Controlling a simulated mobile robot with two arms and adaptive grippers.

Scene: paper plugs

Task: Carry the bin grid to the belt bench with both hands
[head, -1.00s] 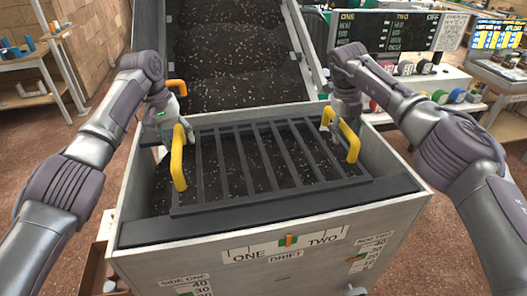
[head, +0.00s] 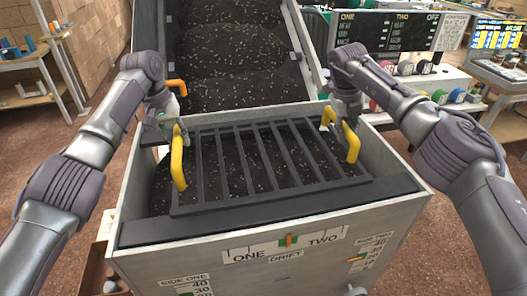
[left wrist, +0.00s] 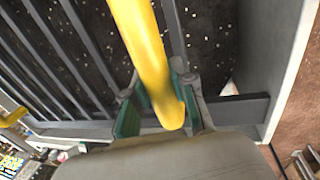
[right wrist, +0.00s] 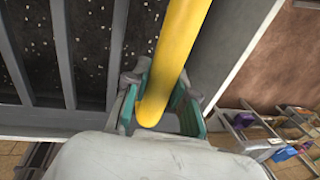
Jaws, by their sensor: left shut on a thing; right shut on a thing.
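The dark bin grid (head: 259,155) lies level across the top of a grey bin of dark speckled material, with a yellow handle at each side. My left gripper (head: 173,126) is shut on the left yellow handle (head: 178,160); the handle also shows between its fingers in the left wrist view (left wrist: 146,55). My right gripper (head: 335,109) is shut on the right yellow handle (head: 350,143); the right wrist view shows that handle (right wrist: 172,65) between the green-lined fingers. I cannot tell whether the grid rests on the bin or hangs just clear. I cannot tell which surface is the belt bench.
The grey bin (head: 160,262) has walls around the grid and a front plate marked ONE, TWO and DRIFT. A sloping chute (head: 235,55) of dark material rises behind it. A bench with coloured rolls (head: 440,96) stands at the right. Shelves (head: 45,60) stand at the far left.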

